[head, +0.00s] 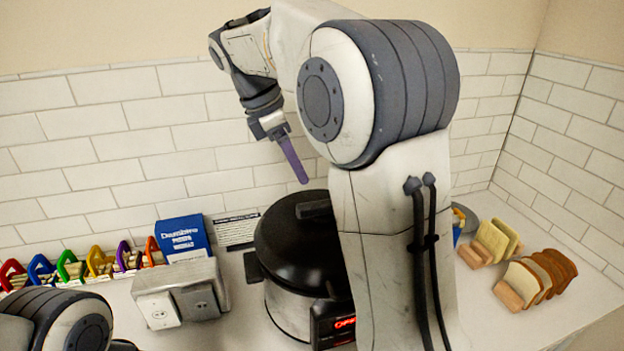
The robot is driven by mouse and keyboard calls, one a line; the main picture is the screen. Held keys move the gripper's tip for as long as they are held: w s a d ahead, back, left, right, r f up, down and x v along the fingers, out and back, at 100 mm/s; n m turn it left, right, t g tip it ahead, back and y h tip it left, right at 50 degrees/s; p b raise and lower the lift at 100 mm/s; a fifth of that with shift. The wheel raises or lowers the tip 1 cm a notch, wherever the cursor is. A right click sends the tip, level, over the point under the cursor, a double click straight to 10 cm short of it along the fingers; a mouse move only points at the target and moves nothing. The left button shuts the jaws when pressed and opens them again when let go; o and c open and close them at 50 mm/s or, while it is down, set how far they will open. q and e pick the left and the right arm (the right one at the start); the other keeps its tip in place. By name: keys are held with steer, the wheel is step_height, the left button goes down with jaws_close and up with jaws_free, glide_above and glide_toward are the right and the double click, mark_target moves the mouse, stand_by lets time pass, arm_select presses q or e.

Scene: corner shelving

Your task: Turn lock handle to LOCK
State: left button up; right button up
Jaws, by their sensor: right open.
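A cooker (289,312) with a pale metal body and a glossy black lid (285,243) stands on the counter. A dark handle (313,210) sits on top of the lid; its lock marking is too small to read. A red lit display (343,323) shows at the front. My right gripper (302,179), with purple fingers, hangs open and empty above and behind the lid, apart from the handle. My right arm hides the cooker's right side. My left gripper is out of the picture; only part of my left arm shows at lower left.
Several coloured clips (72,266) line the wall. Bread slices in holders (541,276) stand at right.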

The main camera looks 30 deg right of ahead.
mark_target(320, 202)
steer(key=x, duration=1)
steer(key=shift+d+p, duration=0.4)
steer(key=shift+d, duration=0.05)
jaws_close()
